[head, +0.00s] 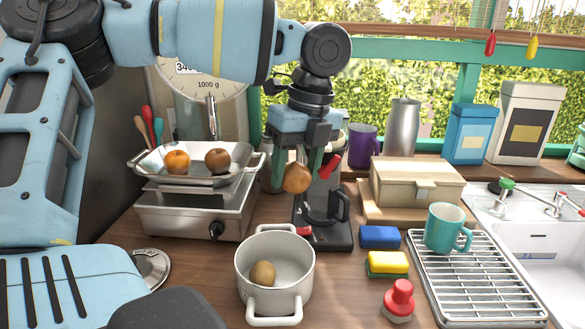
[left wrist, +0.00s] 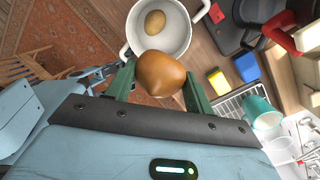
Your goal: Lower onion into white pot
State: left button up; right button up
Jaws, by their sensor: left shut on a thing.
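A brown onion (head: 297,178) is held between the green fingers of my left gripper (head: 298,168), in the air above and behind the white pot in the head view. The onion also shows large in the left wrist view (left wrist: 161,74). The white pot (head: 246,283) stands on the wooden counter with a potato (head: 263,273) inside. In the left wrist view the pot (left wrist: 136,43) lies beyond the onion, with the potato (left wrist: 155,22) in it; the onion covers part of its near rim. My right gripper does not show.
A scale with a metal tray (head: 152,178) holding an orange and a brown round item stands left. A dark coffee machine (head: 322,236) is behind the pot. Blue and yellow sponges (head: 388,264), a red-handled item (head: 400,299) and a rack (head: 470,285) with a teal mug (head: 443,228) are right.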

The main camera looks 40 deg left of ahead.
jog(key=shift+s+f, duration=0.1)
